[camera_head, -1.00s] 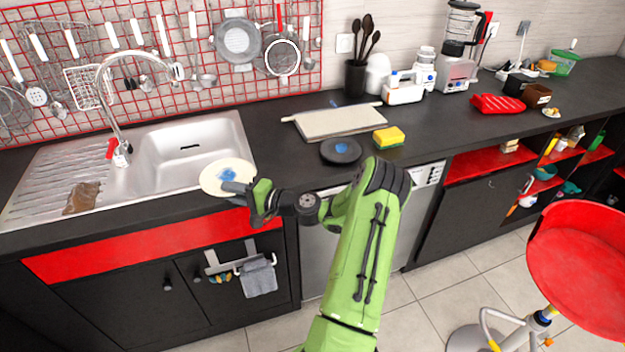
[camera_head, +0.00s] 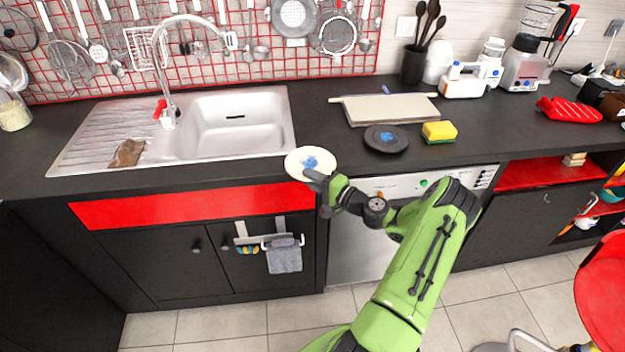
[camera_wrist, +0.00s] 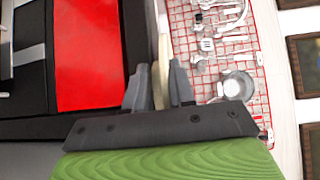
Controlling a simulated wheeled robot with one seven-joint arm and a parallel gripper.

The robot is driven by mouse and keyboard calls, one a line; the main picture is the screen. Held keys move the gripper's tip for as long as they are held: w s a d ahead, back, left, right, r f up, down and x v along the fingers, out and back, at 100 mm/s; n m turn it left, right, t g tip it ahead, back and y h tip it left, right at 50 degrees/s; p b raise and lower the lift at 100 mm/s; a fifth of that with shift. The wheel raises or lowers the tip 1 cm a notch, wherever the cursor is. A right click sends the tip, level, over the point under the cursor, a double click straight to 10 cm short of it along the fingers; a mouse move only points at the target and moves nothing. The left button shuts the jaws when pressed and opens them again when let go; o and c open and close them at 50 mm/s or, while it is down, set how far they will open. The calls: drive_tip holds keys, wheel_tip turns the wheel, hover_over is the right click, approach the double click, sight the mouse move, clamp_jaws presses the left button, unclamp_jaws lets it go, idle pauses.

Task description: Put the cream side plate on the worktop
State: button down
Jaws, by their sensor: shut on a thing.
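The cream side plate (camera_head: 297,163) has a blue patch in its middle. My gripper (camera_head: 316,180) is shut on its near right rim and holds it out at the front edge of the worktop (camera_head: 330,112), close to the right end of the sink. I cannot tell how far above the worktop's level it is. In the wrist view the plate (camera_wrist: 158,84) shows edge-on as a thin pale strip between the two grey fingers of my gripper (camera_wrist: 158,90).
A dark plate (camera_head: 388,148) with a blue patch, a yellow sponge (camera_head: 439,131) and a pale board (camera_head: 390,108) lie right of the plate. The sink (camera_head: 240,140) with its tap (camera_head: 160,75) is left. A red stool (camera_head: 605,285) stands at the right.

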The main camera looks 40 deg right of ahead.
drive_tip(key=c, duration=1.4)
unclamp_jaws()
drive_tip(key=shift+f, duration=0.1)
drive_tip(key=o, duration=0.5)
drive_tip(key=shift+c, duration=0.2)
